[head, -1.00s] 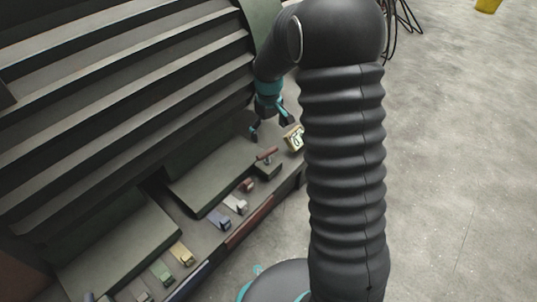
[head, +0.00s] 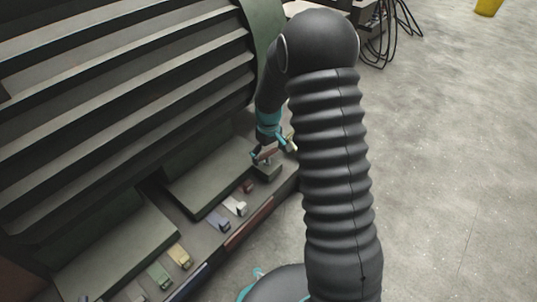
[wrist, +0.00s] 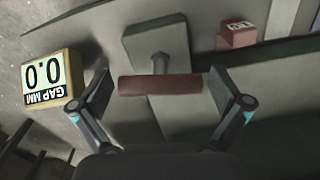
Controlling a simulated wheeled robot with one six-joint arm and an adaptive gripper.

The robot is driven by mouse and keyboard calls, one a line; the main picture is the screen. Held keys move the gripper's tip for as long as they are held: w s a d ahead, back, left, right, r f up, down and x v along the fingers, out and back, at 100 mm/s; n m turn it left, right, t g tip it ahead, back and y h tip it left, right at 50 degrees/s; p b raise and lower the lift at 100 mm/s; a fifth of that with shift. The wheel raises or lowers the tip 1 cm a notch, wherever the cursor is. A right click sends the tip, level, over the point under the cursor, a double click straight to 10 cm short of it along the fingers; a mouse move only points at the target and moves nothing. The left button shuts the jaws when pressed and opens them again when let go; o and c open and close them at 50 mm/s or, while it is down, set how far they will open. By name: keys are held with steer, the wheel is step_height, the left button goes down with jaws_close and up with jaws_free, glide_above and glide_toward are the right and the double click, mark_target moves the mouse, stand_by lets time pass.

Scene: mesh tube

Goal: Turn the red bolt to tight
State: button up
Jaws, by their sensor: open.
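The red bolt shows as a dull red crossbar (wrist: 175,86) on a short grey stem above a grey block (wrist: 137,38) in the wrist view. The crossbar (head: 265,155) is small and partly covered by my gripper in the head view. My gripper (wrist: 158,82) is open, with one finger near each end of the bar. The bar lies crosswise between the fingers; I cannot tell whether either finger touches it. In the head view my gripper (head: 274,150) is low over the block. A yellow display box (wrist: 50,78) reads "GAP MM 0.0", upside down in the wrist view.
A small red labelled block (wrist: 237,35) stands beyond the bolt. Along the ledge in the head view are a white tag (head: 236,206), a green one (head: 160,273) and a tan one (head: 180,256). Dark slats (head: 120,100) rise on the left. Open floor (head: 450,180) lies right.

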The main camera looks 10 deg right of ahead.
steer(key=c, duration=1)
steer(key=shift+m, duration=0.4)
steer(key=m, duration=0.2)
steer(key=m+p, duration=0.1)
steer(key=m, duration=0.1)
steer(key=shift+a+m, duration=0.2)
steer(key=shift+m, duration=0.2)
steer(key=m, duration=0.5)
steer(key=shift+a+p, duration=0.2)
steer(key=shift+p, duration=0.2)
steer(key=m, duration=0.5)
steer(key=shift+w+a+m, duration=0.15)
steer(key=shift+m, duration=0.25)
steer(key=shift+w+m+p, duration=0.1)
steer(key=shift+m+p, duration=0.3)
steer(key=shift+m, duration=1.9)
